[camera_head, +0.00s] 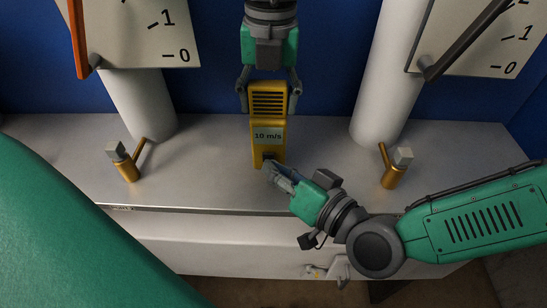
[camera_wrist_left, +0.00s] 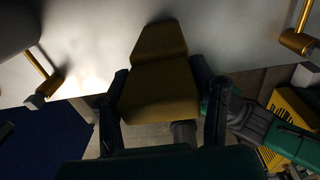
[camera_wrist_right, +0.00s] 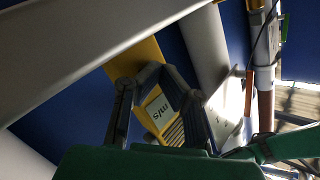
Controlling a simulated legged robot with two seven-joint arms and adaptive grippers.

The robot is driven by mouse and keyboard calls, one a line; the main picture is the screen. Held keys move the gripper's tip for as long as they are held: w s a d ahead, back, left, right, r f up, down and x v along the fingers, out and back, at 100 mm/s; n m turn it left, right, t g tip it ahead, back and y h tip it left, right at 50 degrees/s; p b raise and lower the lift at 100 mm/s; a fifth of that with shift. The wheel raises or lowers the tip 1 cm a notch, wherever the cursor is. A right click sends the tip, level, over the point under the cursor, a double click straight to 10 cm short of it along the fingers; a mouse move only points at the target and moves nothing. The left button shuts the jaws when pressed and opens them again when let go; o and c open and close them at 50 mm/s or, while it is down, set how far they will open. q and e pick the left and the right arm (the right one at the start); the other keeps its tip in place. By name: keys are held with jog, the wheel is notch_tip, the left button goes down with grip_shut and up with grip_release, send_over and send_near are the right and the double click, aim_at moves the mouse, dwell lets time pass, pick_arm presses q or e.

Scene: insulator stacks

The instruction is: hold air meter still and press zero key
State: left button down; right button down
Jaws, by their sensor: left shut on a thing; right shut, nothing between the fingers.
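The yellow air meter (camera_head: 268,112) stands at the middle of the grey bench, with dark slots at its top and a display reading "10 m/s". My left gripper (camera_head: 269,88) comes from above and is shut on the meter's upper part, one finger on each side. The left wrist view shows the meter (camera_wrist_left: 160,70) between those fingers. My right gripper (camera_head: 271,170) is shut and empty, its fingertips at the meter's lower front, over a dark spot. The zero key is hidden or too small to tell. The right wrist view shows the display part of the meter (camera_wrist_right: 158,110) beyond my fingers.
Brass taps with grey square heads stand on the bench at left (camera_head: 125,163) and right (camera_head: 397,168). White columns (camera_head: 140,103) and (camera_head: 386,80) rise behind them, with scale boards (camera_head: 148,35) and (camera_head: 480,45) above. The bench top (camera_head: 205,165) is clear around the meter.

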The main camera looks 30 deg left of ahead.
jog(key=shift+s+d, duration=0.45)
jog(key=shift+s, duration=0.2)
jog(key=shift+s+d, duration=0.45)
jog(key=shift+s, duration=0.25)
jog(key=shift+s+d, duration=0.4)
jog(key=shift+s, duration=0.35)
jog(key=shift+s+d, duration=0.45)
jog(key=shift+s, duration=0.25)
jog(key=d+n, duration=0.4)
jog(key=n, duration=0.8)
jog(key=d+n+y, duration=0.1)
jog(key=d+n, duration=0.3)
jog(key=n, duration=0.9)
jog(key=shift+t, duration=0.4)
